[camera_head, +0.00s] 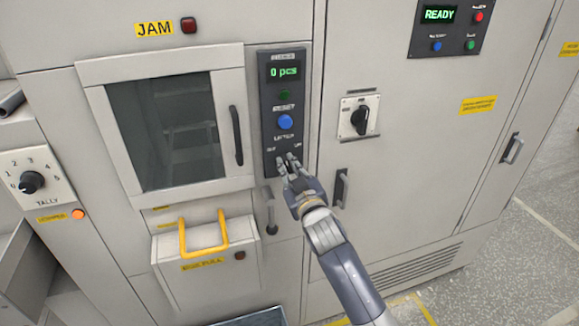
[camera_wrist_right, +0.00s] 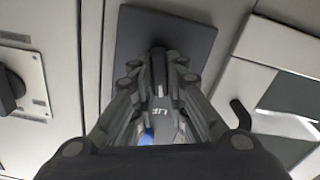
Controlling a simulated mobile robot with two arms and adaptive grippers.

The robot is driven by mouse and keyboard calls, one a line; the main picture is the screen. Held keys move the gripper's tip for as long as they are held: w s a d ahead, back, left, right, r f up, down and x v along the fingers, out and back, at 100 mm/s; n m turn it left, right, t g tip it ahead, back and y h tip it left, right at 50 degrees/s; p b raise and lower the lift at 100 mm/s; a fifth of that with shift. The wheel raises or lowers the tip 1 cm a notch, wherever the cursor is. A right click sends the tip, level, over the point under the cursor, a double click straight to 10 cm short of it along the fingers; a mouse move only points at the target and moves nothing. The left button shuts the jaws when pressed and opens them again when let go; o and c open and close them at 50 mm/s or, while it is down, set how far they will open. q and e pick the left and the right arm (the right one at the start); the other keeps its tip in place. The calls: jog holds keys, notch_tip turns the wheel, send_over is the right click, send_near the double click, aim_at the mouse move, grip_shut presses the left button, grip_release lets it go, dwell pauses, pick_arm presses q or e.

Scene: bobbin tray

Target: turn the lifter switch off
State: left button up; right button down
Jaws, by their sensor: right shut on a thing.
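The lifter switch sits at the bottom of a dark control panel (camera_head: 268,60), under the "LIFTER" label with small markings to each side. My right gripper (camera_head: 287,165) is at the switch and covers most of it in the head view. In the right wrist view the gripper (camera_wrist_right: 160,72) has its fingers closed around the dark switch lever (camera_wrist_right: 159,62). Which way the lever is turned cannot be told. My left gripper is in neither view.
Above the switch are a blue reset button (camera_head: 285,122) and a display (camera_head: 285,72) reading "0 pcs". A windowed door (camera_head: 165,188) is on the left, with a yellow-handled bin (camera_head: 205,275) below. A black rotary switch (camera_head: 359,117) is on the right cabinet.

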jog(key=shift+n, duration=2.3)
jog(key=c, duration=1.6)
grip_release()
jog(key=shift+a, duration=0.1)
jog(key=v, duration=1.2)
